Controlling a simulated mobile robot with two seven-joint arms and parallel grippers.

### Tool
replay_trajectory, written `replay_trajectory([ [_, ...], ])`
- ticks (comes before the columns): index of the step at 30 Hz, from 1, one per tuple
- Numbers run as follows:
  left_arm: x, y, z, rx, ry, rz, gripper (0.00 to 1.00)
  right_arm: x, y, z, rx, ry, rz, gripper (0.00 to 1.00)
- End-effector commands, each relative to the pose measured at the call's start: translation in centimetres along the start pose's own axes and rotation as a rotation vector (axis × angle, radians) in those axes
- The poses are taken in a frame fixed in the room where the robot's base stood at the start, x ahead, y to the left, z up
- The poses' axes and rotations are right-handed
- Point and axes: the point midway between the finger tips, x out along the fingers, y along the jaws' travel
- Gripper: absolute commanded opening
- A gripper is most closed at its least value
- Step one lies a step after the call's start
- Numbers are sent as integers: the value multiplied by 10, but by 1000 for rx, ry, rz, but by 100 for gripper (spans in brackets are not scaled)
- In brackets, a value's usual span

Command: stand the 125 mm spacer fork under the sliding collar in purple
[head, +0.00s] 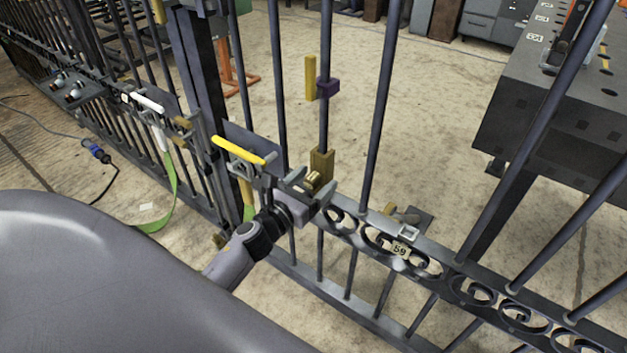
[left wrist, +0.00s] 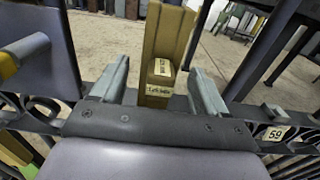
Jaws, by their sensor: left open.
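The purple sliding collar (head: 327,87) is on an upright gate bar, with a yellow-ochre piece (head: 310,78) beside it. Below it, with a gap of bare bar between, an ochre block-like fork (head: 321,165) stands upright at the same bar by the rail. In the left wrist view the fork (left wrist: 168,38) has a labelled block at its lower front; the label is too small to read. My left gripper (head: 307,183) is open at the fork's lower part. In the left wrist view its fingers (left wrist: 160,88) are on either side of the labelled block, apart from it. My right gripper is not in view.
A yellow handle (head: 239,150) is close to the left of my gripper. A plate marked 59 (head: 401,249) is on the scrolled rail (head: 440,271). More upright bars stand on both sides. A dark metal bench (head: 545,105) is beyond the gate at right.

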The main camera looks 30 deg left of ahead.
Motion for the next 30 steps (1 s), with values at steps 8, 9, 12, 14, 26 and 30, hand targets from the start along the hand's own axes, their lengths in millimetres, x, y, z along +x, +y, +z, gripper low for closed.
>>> replay_trajectory([
  [8, -18, 0, 0, -1, 0, 0, 74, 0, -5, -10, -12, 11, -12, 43],
  [9, -24, 0, 0, -1, 0, 0, 74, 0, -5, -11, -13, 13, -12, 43],
  [12, -39, -1, 0, -2, -2, -1, 74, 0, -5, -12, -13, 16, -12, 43],
  [14, -47, 0, 1, -2, -2, -1, 74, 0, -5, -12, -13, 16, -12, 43],
  [26, -70, -1, 2, 1, -5, -2, 74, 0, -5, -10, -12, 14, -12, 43],
  [30, -69, -1, 2, 0, -6, -2, 74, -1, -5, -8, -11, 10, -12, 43],
])
